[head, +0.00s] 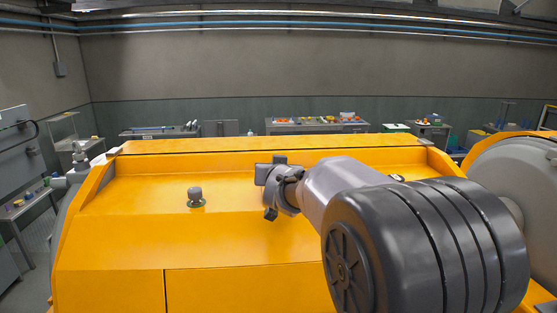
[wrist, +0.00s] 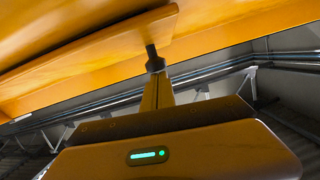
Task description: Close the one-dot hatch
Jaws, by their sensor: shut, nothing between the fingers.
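The yellow extractor housing (head: 130,230) fills the middle of the head view. A long yellow top panel (head: 200,147) runs along its upper edge. No one-dot mark is legible, so I cannot tell which panel is the one-dot hatch. My gripper (wrist: 152,50) shows in the wrist view, with its narrow fingers together and empty. Their dark tip is at the edge of a yellow panel (wrist: 100,52); I cannot tell whether it touches. In the head view my dark wrist is over the housing's sloped front, and the fingertips are hidden.
A grey knob (head: 195,194) stands on the slope left of my wrist. A large round grey-and-yellow part (head: 520,185) is at the right. Benches with small items (head: 316,126) stand along the back wall. The slope left of the knob is clear.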

